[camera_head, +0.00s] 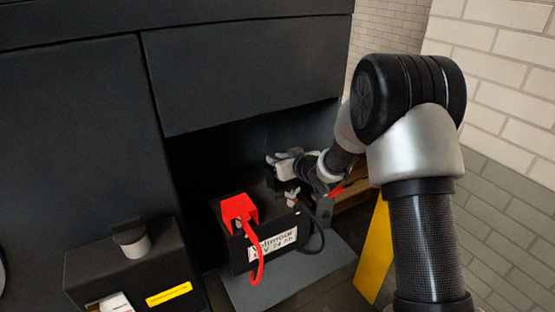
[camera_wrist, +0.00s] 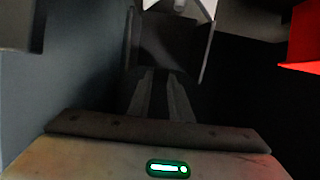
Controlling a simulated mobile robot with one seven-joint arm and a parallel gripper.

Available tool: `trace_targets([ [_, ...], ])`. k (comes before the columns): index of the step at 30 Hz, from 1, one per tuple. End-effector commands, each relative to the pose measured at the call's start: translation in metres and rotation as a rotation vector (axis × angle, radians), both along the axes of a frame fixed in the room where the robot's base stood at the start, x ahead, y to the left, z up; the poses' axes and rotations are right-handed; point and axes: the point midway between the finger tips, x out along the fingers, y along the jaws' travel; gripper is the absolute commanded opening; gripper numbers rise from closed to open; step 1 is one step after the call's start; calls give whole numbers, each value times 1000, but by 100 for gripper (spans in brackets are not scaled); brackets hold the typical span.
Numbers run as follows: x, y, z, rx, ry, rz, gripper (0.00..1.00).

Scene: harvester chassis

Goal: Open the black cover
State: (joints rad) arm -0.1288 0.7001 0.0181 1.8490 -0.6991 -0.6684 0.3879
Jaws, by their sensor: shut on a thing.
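A black battery (camera_head: 270,245) with a white label stands on a grey tray in the open bay of the chassis. A red cover (camera_head: 240,210) sits on its left end, with a red cable coming out; it also shows at the right edge of the wrist view (camera_wrist: 305,40). My gripper (camera_head: 280,172) is above the battery's right end. In the wrist view it is shut on the black cover (camera_wrist: 172,48), a dark piece between the two fingers. A pale metal part (camera_head: 291,196) shows just below the gripper. The cover's exact tilt is too dark to tell.
The bay's upper panel (camera_head: 240,70) overhangs the battery. A black box (camera_head: 130,265) with a round cap stands at the left front. A black cable (camera_head: 318,235) loops at the battery's right. A yellow bar (camera_head: 374,250) and brick wall are to the right.

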Motion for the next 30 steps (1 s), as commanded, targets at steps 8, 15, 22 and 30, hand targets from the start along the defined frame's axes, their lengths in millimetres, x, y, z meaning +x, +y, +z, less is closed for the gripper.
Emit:
trace_targets([
  [8, -7, -7, -7, 61, -87, -3, 0],
  [15, -18, -13, 0, 129, -188, -1, 0],
  [22, -30, -21, 9, 141, -209, -2, 0],
  [30, -31, -21, 7, 139, -203, -1, 0],
])
